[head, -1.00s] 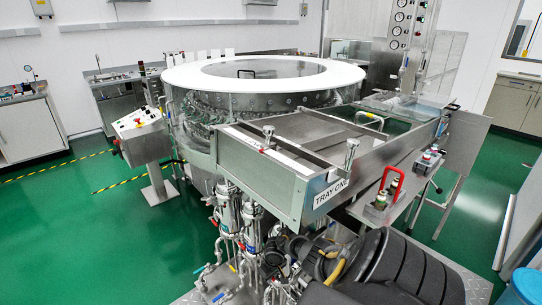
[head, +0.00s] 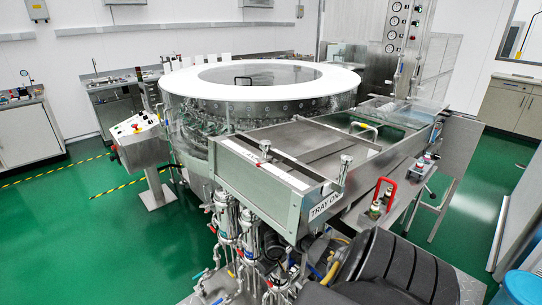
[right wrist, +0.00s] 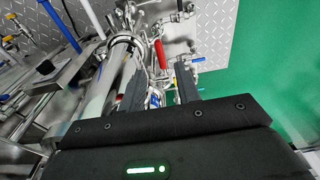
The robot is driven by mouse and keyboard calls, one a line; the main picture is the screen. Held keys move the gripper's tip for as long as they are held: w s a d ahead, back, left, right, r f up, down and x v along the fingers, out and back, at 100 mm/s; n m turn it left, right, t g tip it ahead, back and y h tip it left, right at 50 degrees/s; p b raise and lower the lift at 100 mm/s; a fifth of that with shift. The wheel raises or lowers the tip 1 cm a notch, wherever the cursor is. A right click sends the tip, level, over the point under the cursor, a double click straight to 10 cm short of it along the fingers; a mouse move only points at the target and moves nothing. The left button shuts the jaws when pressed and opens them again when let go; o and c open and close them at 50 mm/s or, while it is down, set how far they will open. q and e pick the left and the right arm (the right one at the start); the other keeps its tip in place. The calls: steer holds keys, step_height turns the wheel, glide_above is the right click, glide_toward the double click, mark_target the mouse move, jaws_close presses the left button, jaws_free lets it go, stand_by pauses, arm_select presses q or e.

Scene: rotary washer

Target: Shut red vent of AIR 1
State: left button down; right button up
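A red lever handle (right wrist: 160,53) stands out among steel pipes and valves in the right wrist view, just beyond my fingertips. I take it for the red vent, but no AIR 1 label is readable. My right gripper (right wrist: 160,82) is open, its two dark fingers apart with the red handle ahead, between their lines. Nothing is held. In the head view my right arm reaches in at the lower right, over the cluster of valves and pipes (head: 228,245). The fingertips there are hard to make out. My left gripper is not in view.
The steel tray marked TRAY ONE (head: 325,203) juts out over the pipes. The large round washer (head: 258,100) stands behind. Green floor (head: 110,245) is open at left.

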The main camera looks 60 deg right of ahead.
steer(key=shift+s+r, duration=0.1)
steer(key=shift+r, duration=0.95)
steer(key=shift+c, duration=0.2)
